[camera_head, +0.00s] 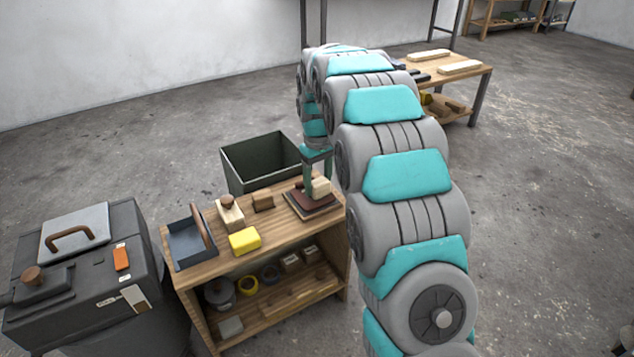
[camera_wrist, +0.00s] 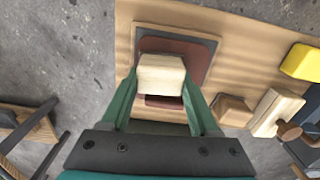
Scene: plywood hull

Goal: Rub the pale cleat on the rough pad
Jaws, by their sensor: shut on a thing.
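The pale cleat (camera_wrist: 161,75) is a light wooden block held between the green fingers of my gripper (camera_wrist: 163,92) in the wrist view. It also shows in the head view (camera_head: 321,187), low over the rough pad. The rough pad (camera_wrist: 186,48) is a reddish-brown sheet on a dark grey board, near the bench's edge; in the head view it (camera_head: 310,203) is at the right end of the bench top. The cleat covers part of the pad. I cannot tell whether the cleat touches it. My gripper (camera_head: 317,186) is shut on the cleat.
On the wooden bench (camera_head: 280,232) stand a yellow block (camera_head: 244,241), a brown block (camera_head: 263,201), a pale block with a knob (camera_head: 229,212) and a grey tray (camera_head: 192,241). A dark open bin (camera_head: 262,160) is behind. A dark grey machine (camera_head: 75,275) stands at left.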

